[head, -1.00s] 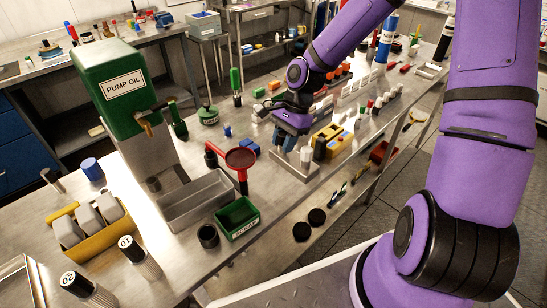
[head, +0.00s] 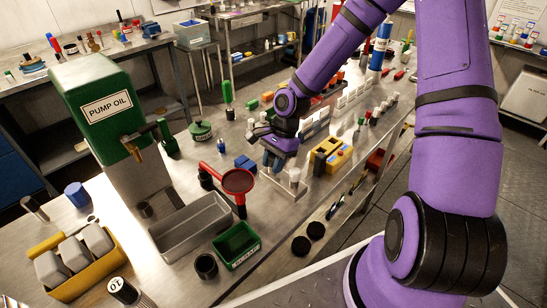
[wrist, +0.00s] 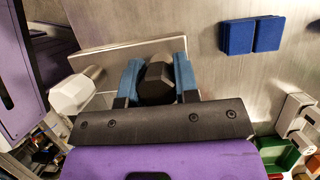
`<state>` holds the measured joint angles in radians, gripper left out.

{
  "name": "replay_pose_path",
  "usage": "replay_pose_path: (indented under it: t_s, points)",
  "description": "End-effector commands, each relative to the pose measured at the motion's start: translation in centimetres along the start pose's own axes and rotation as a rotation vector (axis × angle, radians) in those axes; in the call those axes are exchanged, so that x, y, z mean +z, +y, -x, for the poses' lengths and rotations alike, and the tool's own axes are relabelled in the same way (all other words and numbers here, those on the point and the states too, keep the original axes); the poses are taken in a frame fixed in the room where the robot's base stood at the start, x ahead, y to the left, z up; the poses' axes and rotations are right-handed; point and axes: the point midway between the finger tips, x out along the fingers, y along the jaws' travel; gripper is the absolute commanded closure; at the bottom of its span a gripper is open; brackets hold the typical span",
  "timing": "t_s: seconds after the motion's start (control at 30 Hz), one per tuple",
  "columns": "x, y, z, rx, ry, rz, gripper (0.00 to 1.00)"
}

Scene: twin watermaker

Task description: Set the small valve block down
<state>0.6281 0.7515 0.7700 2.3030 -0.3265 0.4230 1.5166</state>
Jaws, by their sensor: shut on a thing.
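My gripper (head: 275,162) is over the middle of the bench, beside a low grey plate (head: 288,187) with a white post (head: 295,175) at its right. In the wrist view, the blue fingertips (wrist: 159,82) are closed on both sides of a dark, six-sided piece (wrist: 157,80), which I take to be part of the small valve block. The grey plate (wrist: 115,58) lies behind and below it, and a white faceted knob (wrist: 72,92) stands to the left. My gripper hides the underside of the held piece, so I cannot tell whether it touches the plate.
Two blue blocks (wrist: 250,35) lie close by on bare bench. A yellow device (head: 330,155) is right of my gripper.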

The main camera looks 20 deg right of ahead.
Motion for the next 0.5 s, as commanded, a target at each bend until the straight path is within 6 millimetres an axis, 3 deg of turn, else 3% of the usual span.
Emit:
replay_pose_path:
  t_s: [0.3, 0.5]
  points:
    - [-1.2, 0.0, -3.2, 0.001, -0.002, 0.001, 1.0]
    - [-1.4, 0.0, -3.6, 0.0, 0.0, 0.002, 1.0]
